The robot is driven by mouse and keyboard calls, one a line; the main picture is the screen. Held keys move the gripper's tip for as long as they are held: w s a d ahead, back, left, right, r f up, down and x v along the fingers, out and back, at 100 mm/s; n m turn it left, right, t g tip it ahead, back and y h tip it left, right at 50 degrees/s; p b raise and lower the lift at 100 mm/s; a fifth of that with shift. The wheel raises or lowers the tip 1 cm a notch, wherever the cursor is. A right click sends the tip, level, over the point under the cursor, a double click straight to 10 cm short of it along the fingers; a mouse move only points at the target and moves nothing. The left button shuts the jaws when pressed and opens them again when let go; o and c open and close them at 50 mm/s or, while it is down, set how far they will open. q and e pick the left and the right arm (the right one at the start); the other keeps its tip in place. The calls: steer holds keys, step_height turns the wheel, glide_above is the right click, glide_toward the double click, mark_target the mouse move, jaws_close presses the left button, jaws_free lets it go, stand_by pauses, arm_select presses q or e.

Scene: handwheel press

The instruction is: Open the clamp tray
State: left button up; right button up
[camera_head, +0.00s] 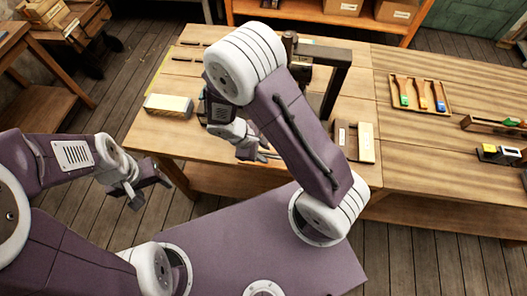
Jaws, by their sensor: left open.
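A dark press frame (338,75) stands at the back of the wooden workbench (180,132). My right arm crosses in front of the press and hides much of it. I cannot make out the clamp tray; it may be behind that arm. My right gripper (262,156) is low over the bench's front edge, in front of the press. Its fingers are small and partly merged with what lies behind, so their opening is unclear. My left gripper (146,194) is open and empty, off the bench's front left corner, over the floor.
A cream-topped block (168,104) lies on the bench's left part. A cream and dark block (366,142) lies right of the press. A shallow tray (447,107) of coloured-handled tools is farther right. A shelf (290,15) with boxes stands behind.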

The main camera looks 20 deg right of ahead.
steer(key=v, duration=0.8)
steer(key=shift+a+r+p, duration=0.15)
steer(key=shift+r+p, duration=0.25)
